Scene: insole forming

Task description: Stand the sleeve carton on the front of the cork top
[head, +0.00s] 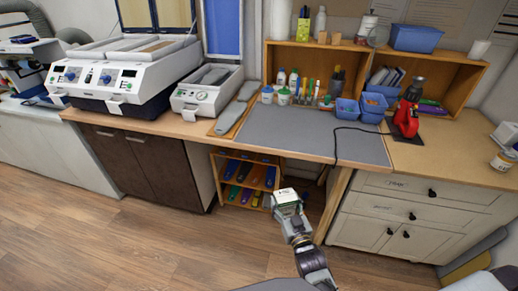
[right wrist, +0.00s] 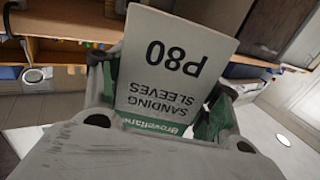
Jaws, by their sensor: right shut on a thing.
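The sleeve carton (right wrist: 175,65) is white and green, with "P80 SANDING SLEEVES" printed upside down in the right wrist view. My right gripper (right wrist: 160,100) is shut on it, with a finger on each side. In the head view, the carton (head: 287,195) shows its pale face in my right gripper (head: 290,208), in front of the bench and below its top. The cork top (head: 455,165) appears to be the tan surface over the pale drawer cabinet at right; its front is bare. The carton is apart from it. My left gripper is not in view.
A red tool (head: 407,118) with a black cord stands at the back of the tan top; a jar (head: 503,160) is at its right. A grey mat (head: 310,133) lies left of it. Below the bench, a small rack (head: 245,175) holds coloured insoles.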

